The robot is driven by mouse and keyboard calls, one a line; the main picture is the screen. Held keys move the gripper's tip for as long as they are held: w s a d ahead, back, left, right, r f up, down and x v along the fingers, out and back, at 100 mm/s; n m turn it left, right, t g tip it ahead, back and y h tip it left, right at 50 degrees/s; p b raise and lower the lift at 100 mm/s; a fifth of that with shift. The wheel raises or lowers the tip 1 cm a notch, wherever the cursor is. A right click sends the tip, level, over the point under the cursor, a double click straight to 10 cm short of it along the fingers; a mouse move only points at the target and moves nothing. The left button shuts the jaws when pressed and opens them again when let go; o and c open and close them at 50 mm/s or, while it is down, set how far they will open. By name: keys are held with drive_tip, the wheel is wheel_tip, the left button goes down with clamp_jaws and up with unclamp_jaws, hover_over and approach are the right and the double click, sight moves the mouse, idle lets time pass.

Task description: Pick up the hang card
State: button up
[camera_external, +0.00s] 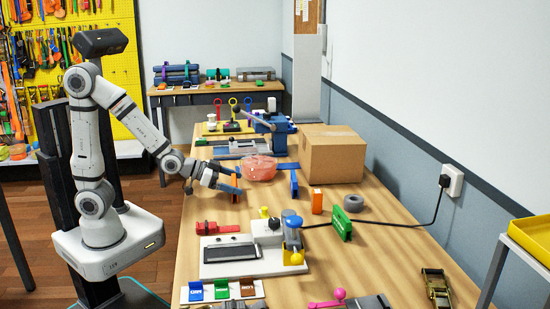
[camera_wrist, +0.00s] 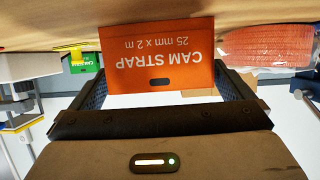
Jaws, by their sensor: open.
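A coral strap bundle (camera_external: 260,168) sits near my gripper, before the cardboard box (camera_external: 332,153). A white device (camera_external: 238,262) with a black cable occupies the front.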

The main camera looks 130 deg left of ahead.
drive_tip(key=shift+w+a, duration=0.1)
drive_tip(key=shift+c, duration=0.3)
drive_tip(key=c, duration=0.6)
drive_tip(key=shift+r, duration=0.1)
